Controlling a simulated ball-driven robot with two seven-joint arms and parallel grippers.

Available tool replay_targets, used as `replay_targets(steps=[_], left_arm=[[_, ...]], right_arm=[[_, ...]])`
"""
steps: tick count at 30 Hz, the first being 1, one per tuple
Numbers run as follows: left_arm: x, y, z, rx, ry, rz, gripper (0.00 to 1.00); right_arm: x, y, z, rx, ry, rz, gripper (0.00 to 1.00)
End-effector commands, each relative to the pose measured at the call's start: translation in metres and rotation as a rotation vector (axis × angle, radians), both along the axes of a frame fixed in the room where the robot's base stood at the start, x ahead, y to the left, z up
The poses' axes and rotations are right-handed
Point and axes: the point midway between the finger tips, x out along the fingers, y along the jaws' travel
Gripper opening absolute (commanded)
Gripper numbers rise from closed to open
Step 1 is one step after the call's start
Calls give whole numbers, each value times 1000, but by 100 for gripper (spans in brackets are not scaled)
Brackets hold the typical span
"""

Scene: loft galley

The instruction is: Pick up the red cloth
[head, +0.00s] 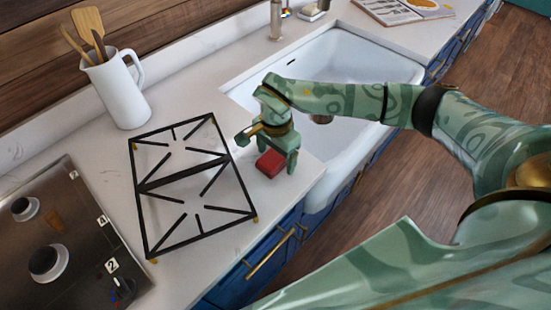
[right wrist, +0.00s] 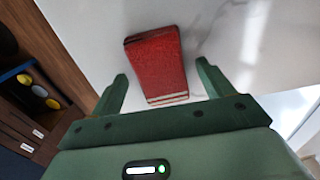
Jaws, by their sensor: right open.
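The red cloth (head: 270,163) lies folded on the white counter, between the black grate and the sink. In the right wrist view the cloth (right wrist: 157,64) is a red folded block with pale stripes at its near end. My right gripper (head: 268,154) is just above the cloth in the head view. In the right wrist view my right gripper (right wrist: 160,80) is open, with one finger on each side of the cloth's near end and a gap on both sides. My left gripper is not in view.
A black grate (head: 144,192) lies on the counter left of the cloth. The white sink (head: 345,62) is at the right. A stovetop (head: 75,235) is at the lower left. A white jug (head: 118,92) with wooden utensils stands behind the grate. Blue cabinets (head: 232,280) are below the counter edge.

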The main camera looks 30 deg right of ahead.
Motion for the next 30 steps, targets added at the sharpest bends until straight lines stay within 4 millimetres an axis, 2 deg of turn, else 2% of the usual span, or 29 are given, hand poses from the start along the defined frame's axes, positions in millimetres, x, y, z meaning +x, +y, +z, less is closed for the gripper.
replay_targets(steps=[6,7,9,12,23,26,30], left_arm=[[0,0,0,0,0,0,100],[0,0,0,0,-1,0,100],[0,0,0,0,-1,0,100],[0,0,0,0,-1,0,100],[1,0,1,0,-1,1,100],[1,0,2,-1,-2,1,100],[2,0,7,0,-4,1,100]], right_arm=[[0,0,-1,1,-2,1,80],[0,0,-1,1,-2,0,74],[0,0,-1,1,-2,0,55],[0,0,-1,0,-1,0,32],[1,0,3,1,-2,0,32],[1,0,12,0,-4,1,32],[1,0,35,-1,-4,3,32]])
